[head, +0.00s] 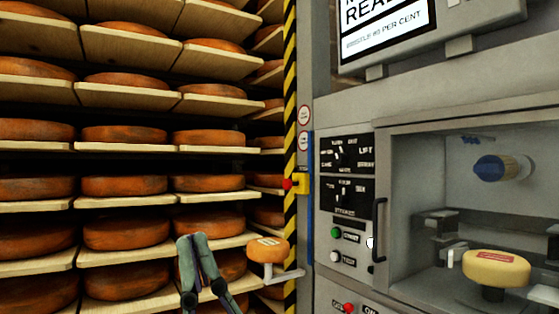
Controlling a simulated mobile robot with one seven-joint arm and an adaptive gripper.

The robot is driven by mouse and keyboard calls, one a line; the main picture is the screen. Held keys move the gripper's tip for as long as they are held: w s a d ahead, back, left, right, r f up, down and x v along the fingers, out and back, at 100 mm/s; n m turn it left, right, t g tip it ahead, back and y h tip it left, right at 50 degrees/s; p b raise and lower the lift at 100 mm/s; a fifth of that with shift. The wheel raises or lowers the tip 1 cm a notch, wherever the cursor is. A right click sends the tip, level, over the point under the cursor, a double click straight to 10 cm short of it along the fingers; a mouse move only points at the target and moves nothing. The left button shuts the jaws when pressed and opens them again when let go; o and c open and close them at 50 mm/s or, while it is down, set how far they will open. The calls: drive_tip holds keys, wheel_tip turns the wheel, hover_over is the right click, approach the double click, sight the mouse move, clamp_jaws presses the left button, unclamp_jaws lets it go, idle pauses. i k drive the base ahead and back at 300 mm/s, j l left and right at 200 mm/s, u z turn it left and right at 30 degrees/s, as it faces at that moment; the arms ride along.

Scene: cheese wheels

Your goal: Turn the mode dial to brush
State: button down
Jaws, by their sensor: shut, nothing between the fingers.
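Two black dial panels sit on the grey machine's front, right of the striped post. The upper panel (347,153) and the lower panel (346,198) each carry small white lettering around a light pointer. The print is too small to tell for sure which is the mode dial or where it points. My gripper (193,240) is at the lower middle, in front of the cheese shelves. Its fingers point up and are shut and empty. It is left of and below the panels, well apart from them.
A small cheese (267,250) on a bracket stands between my gripper and the machine. A red button on a yellow box (301,184), a green button (336,232) and a black handle (379,230) are near the panels. The open chamber holds a yellow cheese (497,268) and a blue-ended knob (489,169).

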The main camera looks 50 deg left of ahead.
sight(341, 158)
drive_tip(key=u, duration=1.1)
